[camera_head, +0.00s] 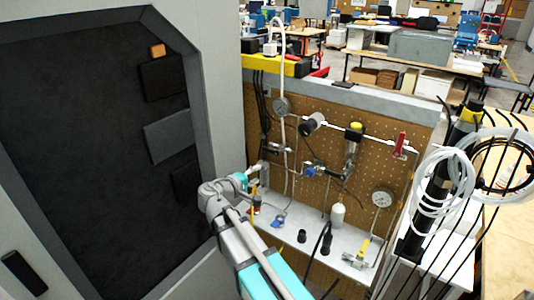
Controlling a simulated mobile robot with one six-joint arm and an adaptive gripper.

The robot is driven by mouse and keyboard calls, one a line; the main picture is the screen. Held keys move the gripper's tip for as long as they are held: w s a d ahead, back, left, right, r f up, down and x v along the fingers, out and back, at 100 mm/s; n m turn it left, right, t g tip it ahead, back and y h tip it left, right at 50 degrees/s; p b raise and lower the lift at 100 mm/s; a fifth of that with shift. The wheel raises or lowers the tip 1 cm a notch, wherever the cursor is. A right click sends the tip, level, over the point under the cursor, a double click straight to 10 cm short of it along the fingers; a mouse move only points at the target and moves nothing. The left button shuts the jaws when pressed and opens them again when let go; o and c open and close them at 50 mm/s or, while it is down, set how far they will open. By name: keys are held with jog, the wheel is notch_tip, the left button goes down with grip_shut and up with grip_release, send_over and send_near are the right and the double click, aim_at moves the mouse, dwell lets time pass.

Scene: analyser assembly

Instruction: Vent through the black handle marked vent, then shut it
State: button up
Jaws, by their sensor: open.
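A pegboard panel (345,105) carries pipes, gauges and valves. No vent marking can be read. A black cylindrical part (309,126) sits on the upper pipe, and a small dark fitting (270,148) shows at the left of the panel. Two short black parts stand on the white shelf, one left (301,236) and one right (326,243). I cannot tell which black part is the vent handle. My gripper (254,172) is open, small in view, at the panel's left edge, below the dark fitting. Its fingertips are unclear, and I see nothing held.
A red handle (399,145), a blue handle (310,170) and a yellow-handled valve (357,257) are on the pipework. Gauges (382,197) and a white bottle (338,214) are nearby. A grey cabinet (222,75) stands close left. Coiled white tubing (447,190) is at right.

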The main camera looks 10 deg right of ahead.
aim_at(266, 150)
jog(key=a+r+t, duration=0.1)
jog(key=a, duration=0.1)
jog(key=w+a+r+n+t, duration=0.1)
jog(key=shift+w+a+r+h, duration=0.2)
jog(key=shift+a+h, duration=0.1)
jog(key=shift+a, duration=0.1)
jog(key=x, duration=1.3)
jog(key=shift+w+d, duration=0.2)
jog(key=shift+w, duration=0.1)
grip_shut()
